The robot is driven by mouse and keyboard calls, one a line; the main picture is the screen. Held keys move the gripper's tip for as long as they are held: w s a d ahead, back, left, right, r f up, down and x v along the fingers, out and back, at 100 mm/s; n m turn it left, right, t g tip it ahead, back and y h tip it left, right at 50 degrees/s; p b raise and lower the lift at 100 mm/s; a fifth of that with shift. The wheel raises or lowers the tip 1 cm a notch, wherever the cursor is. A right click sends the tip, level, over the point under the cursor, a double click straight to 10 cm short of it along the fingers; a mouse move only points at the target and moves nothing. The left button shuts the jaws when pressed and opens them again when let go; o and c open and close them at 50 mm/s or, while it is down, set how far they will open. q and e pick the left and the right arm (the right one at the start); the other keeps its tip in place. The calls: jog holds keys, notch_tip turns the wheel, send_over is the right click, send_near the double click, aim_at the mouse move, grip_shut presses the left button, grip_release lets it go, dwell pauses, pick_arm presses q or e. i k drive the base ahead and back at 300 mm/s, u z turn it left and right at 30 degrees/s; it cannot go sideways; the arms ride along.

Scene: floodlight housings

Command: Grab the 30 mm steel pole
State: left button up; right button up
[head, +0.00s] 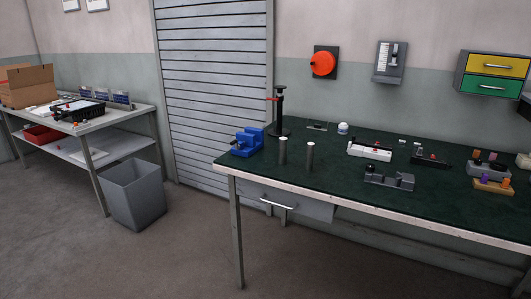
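Two upright steel poles stand on the green-topped workbench (350,195) in the head view. The left pole (283,151) and the right pole (310,157) are short grey cylinders with lighter tops, standing apart near the front left corner. They look close in width; I cannot tell which is 30 mm. Neither of my grippers is in view, and nothing is seen touching the poles.
A blue vise (246,142) and a black stand (280,112) are left of and behind the poles. A grey fixture block (388,178) and a white fixture (369,148) stand to the right. A grey bin (133,195) and second table (85,127) are at left. Floor before the bench is clear.

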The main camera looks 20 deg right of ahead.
aim_at(310, 160)
jog(key=u, duration=0.3)
jog(key=i, duration=0.9)
jog(key=z, duration=0.1)
